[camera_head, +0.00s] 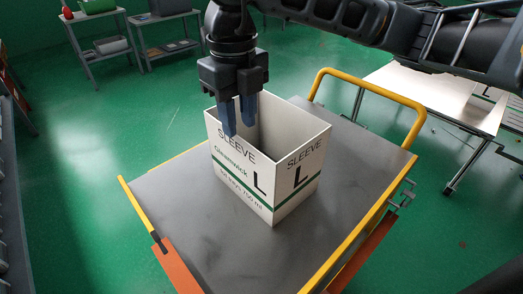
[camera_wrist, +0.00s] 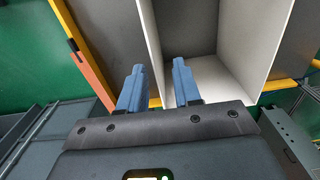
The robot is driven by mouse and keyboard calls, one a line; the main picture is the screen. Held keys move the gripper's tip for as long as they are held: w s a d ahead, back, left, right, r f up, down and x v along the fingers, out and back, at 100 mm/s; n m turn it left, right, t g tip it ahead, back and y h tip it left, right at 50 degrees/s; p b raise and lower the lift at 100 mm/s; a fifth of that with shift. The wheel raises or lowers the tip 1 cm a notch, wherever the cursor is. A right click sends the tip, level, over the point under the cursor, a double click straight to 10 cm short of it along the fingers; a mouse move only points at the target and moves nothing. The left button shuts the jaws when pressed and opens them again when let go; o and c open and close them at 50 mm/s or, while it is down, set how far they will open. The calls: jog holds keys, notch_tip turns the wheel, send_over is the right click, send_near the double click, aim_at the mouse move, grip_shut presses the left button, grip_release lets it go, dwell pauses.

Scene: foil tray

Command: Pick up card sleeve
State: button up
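The card sleeve (camera_head: 296,187) is a white, open-topped box with a green stripe and the words "SLEEVE" and "L". It stands upright on the grey top of a cart (camera_head: 185,215). My gripper (camera_head: 238,130) points down at the sleeve's left front wall. Its two blue fingers are apart, one outside that wall and one inside. In the wrist view, the wall of the sleeve (camera_wrist: 151,45) runs between the fingers (camera_wrist: 158,66). Whether either finger touches the card cannot be told.
The cart has a yellow handle (camera_head: 371,88) at the back right and yellow and orange edges. A white table (camera_head: 432,92) stands to the right. Grey shelves (camera_head: 97,50) stand at the back left. The cart top around the sleeve is clear.

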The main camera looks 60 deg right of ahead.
notch_tip(320, 180, down, 7)
jog(key=p, duration=0.1)
jog(key=shift+w+a+r, duration=0.2)
jog(key=shift+w+a, duration=0.05)
jog(key=shift+a, duration=0.05)
jog(key=shift+c, duration=0.2)
grip_shut()
